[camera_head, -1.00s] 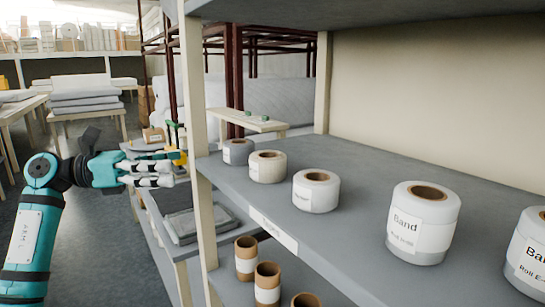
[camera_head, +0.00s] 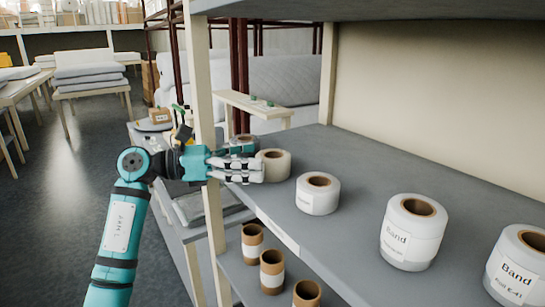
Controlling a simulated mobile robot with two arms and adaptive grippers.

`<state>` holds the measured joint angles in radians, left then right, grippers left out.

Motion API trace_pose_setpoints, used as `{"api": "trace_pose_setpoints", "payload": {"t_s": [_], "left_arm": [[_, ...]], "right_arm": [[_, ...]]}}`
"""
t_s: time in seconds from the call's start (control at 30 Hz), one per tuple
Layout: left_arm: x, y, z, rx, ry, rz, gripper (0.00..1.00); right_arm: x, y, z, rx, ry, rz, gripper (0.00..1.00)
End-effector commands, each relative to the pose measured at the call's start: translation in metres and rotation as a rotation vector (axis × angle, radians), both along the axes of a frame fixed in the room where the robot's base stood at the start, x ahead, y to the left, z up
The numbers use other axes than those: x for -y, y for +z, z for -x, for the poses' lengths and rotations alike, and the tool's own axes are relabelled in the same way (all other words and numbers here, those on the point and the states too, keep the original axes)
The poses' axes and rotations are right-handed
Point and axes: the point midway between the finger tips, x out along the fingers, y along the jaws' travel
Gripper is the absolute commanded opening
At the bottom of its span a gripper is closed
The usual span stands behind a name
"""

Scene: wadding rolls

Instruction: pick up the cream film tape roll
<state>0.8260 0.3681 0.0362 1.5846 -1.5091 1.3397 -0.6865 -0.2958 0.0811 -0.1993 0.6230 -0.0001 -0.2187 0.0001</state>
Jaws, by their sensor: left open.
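The cream roll (camera_head: 275,165) stands upright on the grey shelf near its left end, its brown core facing up. My left gripper (camera_head: 262,168) is open, its fingers reaching from the left to the roll's left side and hiding part of it. I cannot tell whether the fingers touch it. My right gripper is out of view.
The shelf (camera_head: 345,235) also holds a white roll (camera_head: 318,194) and larger Band rolls (camera_head: 413,232) to the right. A wooden post (camera_head: 201,75) stands beside my arm. Brown cores (camera_head: 272,272) stand on the lower shelf. An upper shelf hangs overhead.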

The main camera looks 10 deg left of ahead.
Motion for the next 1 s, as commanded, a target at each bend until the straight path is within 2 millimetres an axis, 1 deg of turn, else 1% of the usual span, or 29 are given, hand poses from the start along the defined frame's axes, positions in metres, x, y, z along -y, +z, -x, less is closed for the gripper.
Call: {"api": "trace_pose_setpoints", "payload": {"t_s": [0.03,0.2,0.3,0.5,0.9,0.97,1.0], "left_arm": [[0.009,0.007,-0.002,-0.001,-0.005,0.005,0.91],[0.028,0.003,-0.010,-0.001,-0.002,0.004,0.91],[0.032,0.001,-0.012,0.001,0.000,0.002,0.91],[0.031,0.000,-0.013,0.000,0.001,0.001,0.91],[0.031,0.000,-0.012,0.000,0.001,0.001,0.39],[0.031,0.000,-0.012,0.000,0.001,0.001,0.31],[0.031,0.000,-0.012,0.001,0.001,0.002,0.30]], "right_arm": [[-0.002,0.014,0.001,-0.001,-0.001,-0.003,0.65],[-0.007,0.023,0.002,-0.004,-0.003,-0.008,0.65],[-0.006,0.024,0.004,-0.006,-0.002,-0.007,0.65],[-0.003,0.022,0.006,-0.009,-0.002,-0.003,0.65],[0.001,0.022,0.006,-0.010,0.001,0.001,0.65],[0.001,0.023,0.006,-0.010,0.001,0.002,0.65],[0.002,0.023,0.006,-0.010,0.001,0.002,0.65]]}}
